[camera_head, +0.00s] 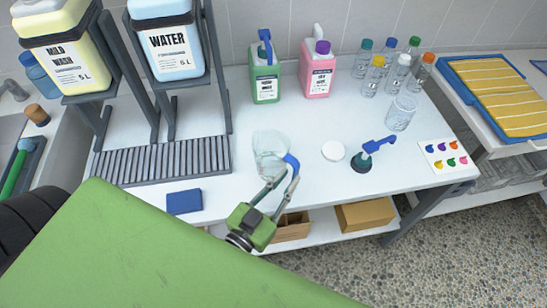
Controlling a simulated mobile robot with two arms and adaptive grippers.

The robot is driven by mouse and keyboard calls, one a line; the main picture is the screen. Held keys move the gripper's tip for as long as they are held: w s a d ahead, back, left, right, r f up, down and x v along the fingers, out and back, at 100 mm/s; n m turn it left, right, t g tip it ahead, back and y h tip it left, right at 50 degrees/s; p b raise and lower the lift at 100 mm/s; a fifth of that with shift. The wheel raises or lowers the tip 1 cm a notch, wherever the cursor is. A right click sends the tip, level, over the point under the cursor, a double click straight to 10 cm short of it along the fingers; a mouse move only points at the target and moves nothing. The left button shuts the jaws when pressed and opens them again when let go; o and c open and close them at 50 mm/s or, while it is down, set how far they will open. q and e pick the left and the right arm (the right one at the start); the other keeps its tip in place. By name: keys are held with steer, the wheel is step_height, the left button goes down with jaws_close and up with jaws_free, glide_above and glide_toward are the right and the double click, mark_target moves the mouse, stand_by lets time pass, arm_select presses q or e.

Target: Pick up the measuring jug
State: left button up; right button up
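The measuring jug (268,150) is a clear vessel with a blue handle (293,163) on its right side. It is at the front middle of the white table, and its faint walls make its base hard to see. My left gripper (290,178) has a green body and grey fingers. It reaches up from the front, with its fingertips at the lower end of the blue handle. A gap shows between the fingers, but I cannot tell whether they clamp the handle. My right gripper is not in view.
The white table (325,182) holds a green bottle (265,83), a pink bottle (317,75), several small capped bottles, a clear beaker (401,112), a white disc (333,151) and a dark pump top (361,161). A blue sponge (184,201) and grey drain rack (165,160) are left of the jug.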

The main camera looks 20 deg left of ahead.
mark_target(294, 172)
arm_select(q)
steer(key=w, duration=0.2)
steer(key=w+d+p, duration=0.1)
steer(key=w, duration=0.1)
steer(key=shift+r, duration=0.35)
steer(key=shift+w+f, duration=0.1)
steer(key=shift+w, duration=0.15)
steer(key=shift+s, duration=0.1)
